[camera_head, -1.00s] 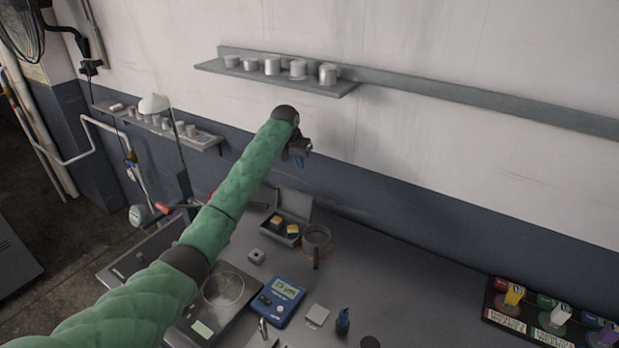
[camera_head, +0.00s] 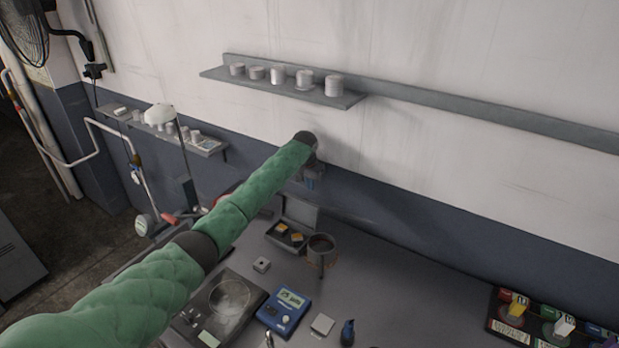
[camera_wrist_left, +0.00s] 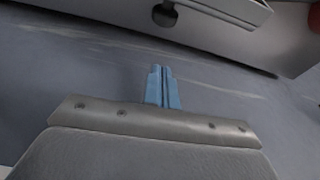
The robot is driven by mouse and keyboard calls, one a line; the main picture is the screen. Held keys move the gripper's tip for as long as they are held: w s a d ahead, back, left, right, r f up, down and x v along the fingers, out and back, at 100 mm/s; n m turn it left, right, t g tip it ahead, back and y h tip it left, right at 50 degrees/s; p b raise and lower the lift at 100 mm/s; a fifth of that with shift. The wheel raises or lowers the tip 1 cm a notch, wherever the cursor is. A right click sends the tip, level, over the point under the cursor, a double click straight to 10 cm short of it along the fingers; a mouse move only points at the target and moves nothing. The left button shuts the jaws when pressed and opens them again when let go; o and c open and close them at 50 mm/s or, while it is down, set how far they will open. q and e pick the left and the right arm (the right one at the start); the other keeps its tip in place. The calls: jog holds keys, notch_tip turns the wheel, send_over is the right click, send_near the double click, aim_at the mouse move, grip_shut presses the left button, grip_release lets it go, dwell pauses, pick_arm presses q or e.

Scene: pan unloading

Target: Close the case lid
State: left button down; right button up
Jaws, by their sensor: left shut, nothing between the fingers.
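The small grey case (camera_head: 283,244) stands at the back of the bench in the head view, with yellow blocks inside. Its lid (camera_head: 301,212) is open, standing up at the rear. My left gripper (camera_head: 313,182) is above and behind the lid, near the wall, and appears apart from it. In the left wrist view its blue fingers (camera_wrist_left: 162,88) are together, with nothing between them. A grey edge with a dark round part shows at the top there; I cannot tell whether it is the case. My right gripper is out of view.
A round pot (camera_head: 320,244) stands close to the case's right side. A wall shelf (camera_head: 300,92) with several metal cylinders is above my left gripper. A scale (camera_head: 245,318) and a blue meter (camera_head: 284,308) are in front. The bench's right middle is clear.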

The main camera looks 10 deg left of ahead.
aim_at(302, 210)
pick_arm(q)
jog(key=s, duration=0.1)
jog(key=s+f, duration=0.1)
jog(key=s+a+p, duration=0.1)
jog(key=shift+s+f, duration=0.15)
jog(key=shift+s, duration=0.05)
dwell(0.4)
dwell(0.3)
